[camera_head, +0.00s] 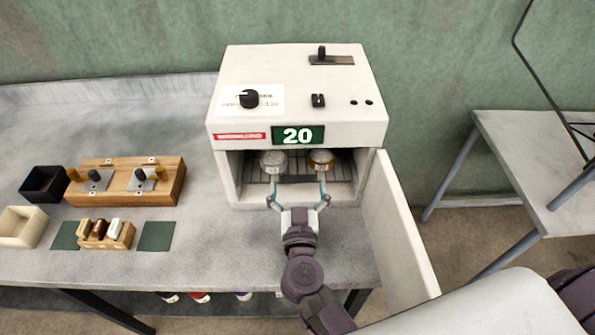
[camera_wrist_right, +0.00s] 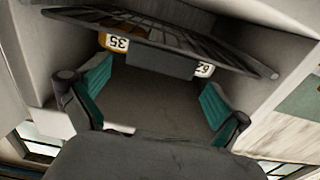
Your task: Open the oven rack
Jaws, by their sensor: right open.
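The white oven (camera_head: 300,100) stands on the table with its door (camera_head: 398,230) swung open to the right. Inside is the dark wire rack (camera_head: 340,182), bearing a silver-lidded tin (camera_head: 273,162) and a tin with a brown-gold lid (camera_head: 321,160). My right gripper (camera_head: 297,186) is open at the oven's mouth, fingers pointing in at the rack's front. In the right wrist view the rack (camera_wrist_right: 180,38) and its dark front block (camera_wrist_right: 160,60) lie just beyond the open teal fingertips (camera_wrist_right: 155,85), with nothing between them. My left gripper is not in view.
On the table at left are a wooden block with knobs (camera_head: 128,181), a small weight stand (camera_head: 105,236), a black box (camera_head: 44,184) and a cream box (camera_head: 22,227). The open door borders my right arm's right side. Another table (camera_head: 540,150) stands at right.

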